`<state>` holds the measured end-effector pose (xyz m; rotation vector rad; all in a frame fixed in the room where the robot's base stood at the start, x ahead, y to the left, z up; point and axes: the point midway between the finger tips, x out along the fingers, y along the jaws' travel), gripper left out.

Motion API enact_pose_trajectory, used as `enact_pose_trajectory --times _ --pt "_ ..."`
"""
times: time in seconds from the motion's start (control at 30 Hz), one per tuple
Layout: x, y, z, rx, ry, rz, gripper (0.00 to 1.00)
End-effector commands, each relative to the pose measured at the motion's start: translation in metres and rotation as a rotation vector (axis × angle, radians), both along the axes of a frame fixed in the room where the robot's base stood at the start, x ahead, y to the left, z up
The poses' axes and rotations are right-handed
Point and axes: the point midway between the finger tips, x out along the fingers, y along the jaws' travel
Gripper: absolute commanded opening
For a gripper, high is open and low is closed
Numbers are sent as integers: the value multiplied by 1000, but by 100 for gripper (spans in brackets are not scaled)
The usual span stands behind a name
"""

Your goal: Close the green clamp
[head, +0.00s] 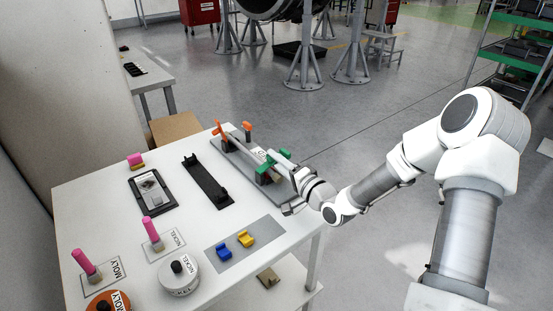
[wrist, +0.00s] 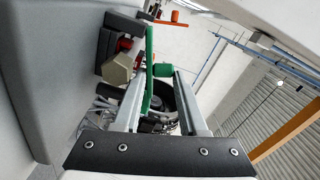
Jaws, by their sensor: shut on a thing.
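The green clamp (head: 265,168) is on the near right end of the grey fixture plate (head: 236,157), at the right side of the white table. My gripper (head: 288,173) reaches it from the right and partly hides it. In the wrist view, a long green lever (wrist: 150,65) with a short green cylinder (wrist: 163,70) beside it lies between the two fingers of my gripper (wrist: 160,85). My gripper is shut on this green lever. Whether the clamp is fully closed is hard to tell.
An orange clamp (head: 220,129) is on the fixture's far end. A black rack (head: 208,180), a black tray (head: 151,191), blue (head: 224,253) and yellow (head: 246,239) blocks, pink-handled tools (head: 152,229) and labelled round pots (head: 179,276) stand on the table (head: 110,209). Open floor lies to the right.

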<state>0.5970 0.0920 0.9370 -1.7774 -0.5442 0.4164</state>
Motion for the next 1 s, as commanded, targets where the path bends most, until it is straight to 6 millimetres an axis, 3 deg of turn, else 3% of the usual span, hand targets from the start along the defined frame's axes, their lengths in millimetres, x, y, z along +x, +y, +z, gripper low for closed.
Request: enact_pose_trajectory --times 0.47,0.5,0.6,1.0 --pt "-1 4 1 14 6 8 0" --pt "-1 4 1 13 5 8 43" --pt "-1 3 0 13 6 7 61" --pt "-1 2 -1 -19 -10 4 62"
